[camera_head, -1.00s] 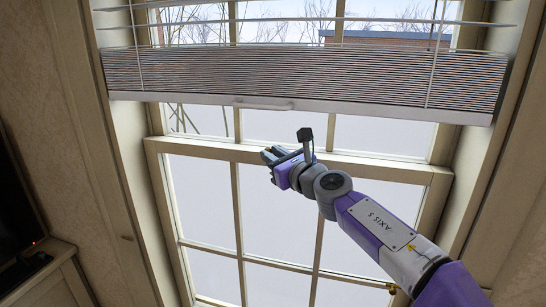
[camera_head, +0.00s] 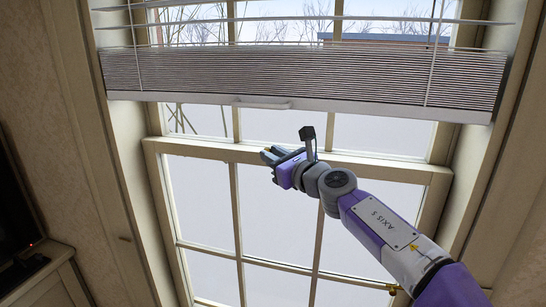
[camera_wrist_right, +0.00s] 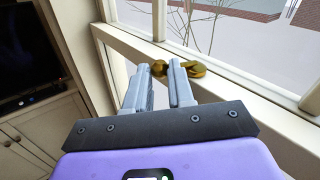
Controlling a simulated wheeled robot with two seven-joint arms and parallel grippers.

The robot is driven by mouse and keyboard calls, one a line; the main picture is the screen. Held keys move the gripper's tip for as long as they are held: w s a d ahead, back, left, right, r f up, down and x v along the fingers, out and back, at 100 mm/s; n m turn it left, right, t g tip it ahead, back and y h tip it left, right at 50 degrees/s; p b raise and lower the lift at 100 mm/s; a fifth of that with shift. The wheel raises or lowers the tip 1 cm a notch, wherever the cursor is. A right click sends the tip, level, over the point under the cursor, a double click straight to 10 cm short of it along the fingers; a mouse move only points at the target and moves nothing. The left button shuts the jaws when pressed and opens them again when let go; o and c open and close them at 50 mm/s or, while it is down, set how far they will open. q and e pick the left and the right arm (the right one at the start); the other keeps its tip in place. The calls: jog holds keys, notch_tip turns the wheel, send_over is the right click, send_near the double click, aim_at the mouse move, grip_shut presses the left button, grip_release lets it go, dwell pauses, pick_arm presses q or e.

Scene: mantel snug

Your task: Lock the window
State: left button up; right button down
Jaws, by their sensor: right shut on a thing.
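The window (camera_head: 296,152) has a cream frame with a meeting rail across its middle and gridded panes below. A brass window lock (camera_wrist_right: 196,70) sits on the rail and shows in the right wrist view just beyond and between the fingertips. My right gripper (camera_head: 266,155) is at the rail, left of its middle. In the right wrist view its fingers (camera_wrist_right: 166,70) are shut on the lock's brass part, with brass showing on both sides of the right finger. The fingers hide part of the lock. My left gripper is not in view.
A partly raised blind (camera_head: 300,78) hangs above the rail, with its bottom bar over the upper panes. A cabinet (camera_head: 45,278) with a dark screen (camera_wrist_right: 38,50) stands at the left. The deep window jambs bound the space on both sides.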

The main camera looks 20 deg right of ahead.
jog(key=shift+s+d+n+g+y+b, duration=0.15)
jog(key=shift+d+n+g+y+b, duration=0.25)
jog(key=shift+d+n+y+b, duration=0.35)
dwell(1.2)
jog(key=shift+d+n+g+y, duration=0.4)
jog(key=shift+n+y, duration=0.15)
jog(key=shift+y, duration=0.4)
jog(key=shift+s+d+n+g+y+p, duration=0.1)
jog(key=shift+d+n+g+y+p, duration=0.3)
jog(key=shift+n+y, duration=0.45)
jog(key=shift+d+n+g+y+p, duration=0.25)
jog(key=shift+n+g+y+p, duration=0.25)
jog(key=shift+y, duration=0.2)
jog(key=shift+d+n+g+y+p, duration=0.25)
jog(key=shift+g+y+p, duration=0.15)
jog(key=shift+g+y, duration=0.25)
dwell(0.6)
jog(key=c, duration=1.2)
grip_release()
jog(key=shift+c, duration=0.2)
jog(key=shift+o, duration=1.4)
jog(key=shift+f, duration=0.1)
jog(key=shift+a, duration=0.1)
